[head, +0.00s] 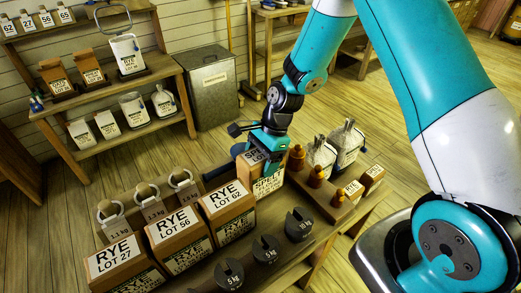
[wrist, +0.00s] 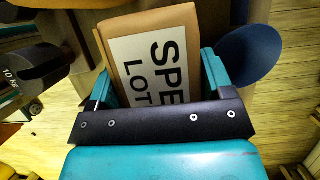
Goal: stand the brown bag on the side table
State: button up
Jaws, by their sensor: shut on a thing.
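My gripper (head: 267,140) points down over the far part of the wooden bench and is shut on a brown bag (head: 267,187). In the wrist view the brown bag (wrist: 180,17) sits between the two teal fingers of my gripper (wrist: 160,80), its white label reading "SPE" and "LOT". The rest of the label is hidden by the gripper. I cannot tell whether the bag's base touches the bench. A wooden table (head: 262,12) stands at the back, partly cut off by the top edge; I cannot tell if it is the side table.
Three brown rye bags (head: 228,208) stand on the bench (head: 310,262), with ring-topped weights (head: 184,186) behind and dark slotted weights (head: 299,224) in front. Amber bottles (head: 297,158) and white bags (head: 321,155) stand close right of the held bag. Shelves (head: 150,70) and a grey bin (head: 212,85) are behind.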

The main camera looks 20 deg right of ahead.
jog(key=shift+f, duration=0.2)
jog(key=o, duration=1.9)
jog(key=shift+c, duration=0.2)
jog(key=shift+n, duration=0.4)
jog(key=v, duration=0.8)
jog(key=a+v, duration=0.1)
jog(key=v, duration=0.3)
jog(key=shift+s+d+r, duration=0.15)
jog(key=shift+r, duration=0.4)
jog(key=s+a+r+n, duration=0.3)
jog(key=s+r+n, duration=0.1)
jog(key=s+n, duration=0.3)
jog(key=s+a+r+n, duration=0.3)
jog(key=s+r+n, duration=0.1)
jog(key=s+n, duration=0.3)
jog(key=s+a+r+n, duration=0.3)
jog(key=s+r+n, duration=0.1)
jog(key=s+n, duration=0.4)
jog(key=shift+a+r+t, duration=0.25)
jog(key=shift+a+t, duration=0.05)
jog(key=shift+t, duration=0.1)
